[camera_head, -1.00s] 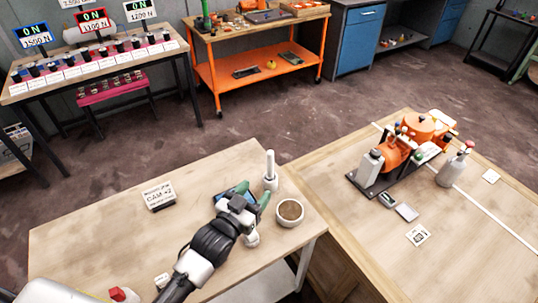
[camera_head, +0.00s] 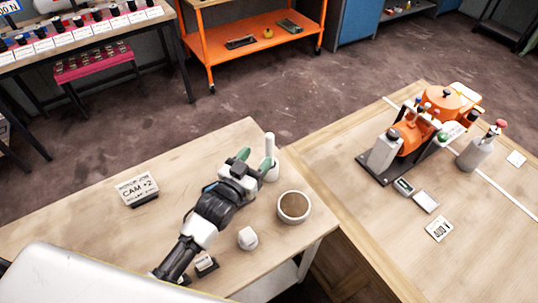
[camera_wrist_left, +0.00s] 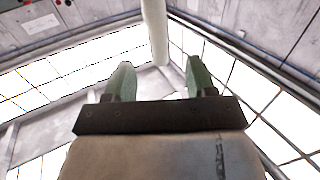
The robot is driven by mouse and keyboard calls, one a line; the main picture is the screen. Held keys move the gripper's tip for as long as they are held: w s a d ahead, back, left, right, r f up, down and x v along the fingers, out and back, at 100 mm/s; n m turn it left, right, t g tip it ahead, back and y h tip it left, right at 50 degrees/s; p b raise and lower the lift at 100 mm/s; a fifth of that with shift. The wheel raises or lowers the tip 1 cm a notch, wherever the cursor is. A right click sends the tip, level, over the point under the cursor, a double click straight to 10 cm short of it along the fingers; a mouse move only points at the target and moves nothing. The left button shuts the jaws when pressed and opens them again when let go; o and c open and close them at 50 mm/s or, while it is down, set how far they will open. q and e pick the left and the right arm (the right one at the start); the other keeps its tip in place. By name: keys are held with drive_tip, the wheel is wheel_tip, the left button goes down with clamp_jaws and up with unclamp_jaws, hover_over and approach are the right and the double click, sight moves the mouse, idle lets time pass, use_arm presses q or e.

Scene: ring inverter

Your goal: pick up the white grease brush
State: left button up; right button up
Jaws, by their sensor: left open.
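The white grease brush (camera_head: 270,148) stands upright near the far right corner of the near wooden table, its lower end in a white holder (camera_head: 271,173). My left gripper (camera_head: 256,159) is open, with green fingers, just left of the brush and low beside its shaft. In the left wrist view the gripper (camera_wrist_left: 160,78) points upward. A white shaft (camera_wrist_left: 155,28), apparently the brush, shows between the two fingers in the picture, towards the top. I cannot tell whether it is within the jaws or just beyond the tips. My right gripper is not in view.
A round bowl with brown contents (camera_head: 293,207) and a small white object (camera_head: 247,238) stand close to my left arm. A "CAM +2" sign (camera_head: 139,190) stands at the left.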

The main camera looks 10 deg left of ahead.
sight(273, 136)
use_arm(q)
drive_tip(key=x, duration=0.3)
drive_tip(key=shift+d+r, duration=0.2)
drive_tip(key=p+x, duration=0.2)
drive_tip(key=x, duration=0.2)
drive_tip(key=shift+w+r, duration=0.1)
drive_tip(key=shift+w, duration=0.3)
drive_tip(key=shift+w+d, duration=0.2)
drive_tip(key=shift+w, duration=0.2)
drive_tip(key=shift+a, duration=0.1)
drive_tip(key=c, duration=1)
